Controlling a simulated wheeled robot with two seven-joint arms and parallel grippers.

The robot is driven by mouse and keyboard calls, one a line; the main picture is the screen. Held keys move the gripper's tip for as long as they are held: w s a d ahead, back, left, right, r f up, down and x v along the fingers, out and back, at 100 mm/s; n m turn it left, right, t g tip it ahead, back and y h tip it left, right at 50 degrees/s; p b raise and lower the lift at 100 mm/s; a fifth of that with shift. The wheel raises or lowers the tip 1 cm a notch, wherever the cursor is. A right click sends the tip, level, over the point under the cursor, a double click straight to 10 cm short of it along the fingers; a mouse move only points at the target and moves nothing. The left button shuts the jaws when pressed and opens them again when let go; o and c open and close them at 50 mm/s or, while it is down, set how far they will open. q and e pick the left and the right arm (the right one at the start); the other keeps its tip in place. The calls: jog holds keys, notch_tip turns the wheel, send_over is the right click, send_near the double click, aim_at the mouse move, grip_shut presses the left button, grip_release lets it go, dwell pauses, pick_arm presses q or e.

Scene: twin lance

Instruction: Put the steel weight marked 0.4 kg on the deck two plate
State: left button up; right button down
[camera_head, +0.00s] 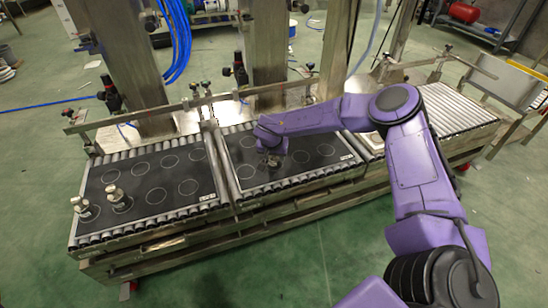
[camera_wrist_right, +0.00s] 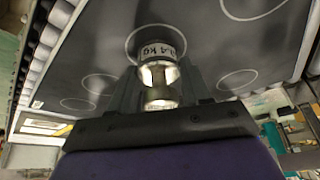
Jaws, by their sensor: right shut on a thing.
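My right gripper (camera_head: 270,160) is low over the middle black plate (camera_head: 310,165). In the right wrist view it is shut on a shiny steel weight (camera_wrist_right: 160,77) whose pale band reads 0.4 kg. The weight's far end lines up with a white circle on the black plate (camera_wrist_right: 200,35); I cannot tell whether it touches. In the head view the gripper mostly hides this weight. Two other steel weights (camera_head: 82,208) (camera_head: 117,197) stand on the left black plate (camera_head: 150,205). The corner labels are too small to read. My left gripper is out of view.
The plates lie on a roller conveyor (camera_head: 460,108), with bare rollers at right. A metal rail (camera_head: 160,117) and steel posts (camera_head: 125,50) stand along the back. Blue hoses (camera_head: 178,40) hang at the back left. Most of the middle plate's circles are clear.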

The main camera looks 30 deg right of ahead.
jog(key=shift+c, duration=2.4)
grip_release()
jog(key=shift+f, duration=0.1)
